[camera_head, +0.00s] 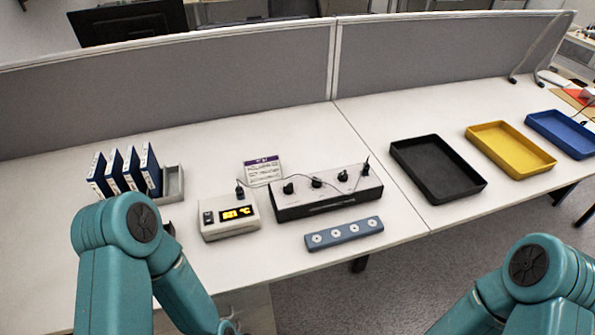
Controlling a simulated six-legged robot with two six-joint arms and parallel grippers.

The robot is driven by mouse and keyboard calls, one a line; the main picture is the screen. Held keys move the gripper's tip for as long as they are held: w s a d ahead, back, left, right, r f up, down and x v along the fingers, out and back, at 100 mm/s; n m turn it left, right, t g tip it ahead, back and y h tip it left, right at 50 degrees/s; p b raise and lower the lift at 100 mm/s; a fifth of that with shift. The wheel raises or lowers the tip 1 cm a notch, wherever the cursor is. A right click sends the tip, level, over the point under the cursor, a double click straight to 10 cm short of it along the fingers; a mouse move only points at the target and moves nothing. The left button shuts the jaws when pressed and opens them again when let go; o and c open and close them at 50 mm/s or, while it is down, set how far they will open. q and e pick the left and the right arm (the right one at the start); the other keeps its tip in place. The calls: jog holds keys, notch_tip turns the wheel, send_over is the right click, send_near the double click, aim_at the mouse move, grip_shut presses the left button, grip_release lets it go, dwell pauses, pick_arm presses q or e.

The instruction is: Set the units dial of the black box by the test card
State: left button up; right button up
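The black box (326,204) stands on the desk in the middle of the view, with a light top panel. Several dark knobs sit in a row along that panel, among them a left knob (288,188), a middle knob (317,182) and a right knob (342,176). Their markings are too small to read, so I cannot tell which is the units dial. The test card (263,170), white with a purple header, stands behind the box's left end; its text is not legible. My two teal arms show at the lower left and lower right, but both grippers are out of view.
A beige meter (229,222) with a lit yellow display stands left of the box, a cable running between them. A blue-grey strip (344,233) with round sockets lies in front. Blue-white binders (125,170) stand left. Black (437,193), yellow (549,162) and blue (591,151) trays lie right.

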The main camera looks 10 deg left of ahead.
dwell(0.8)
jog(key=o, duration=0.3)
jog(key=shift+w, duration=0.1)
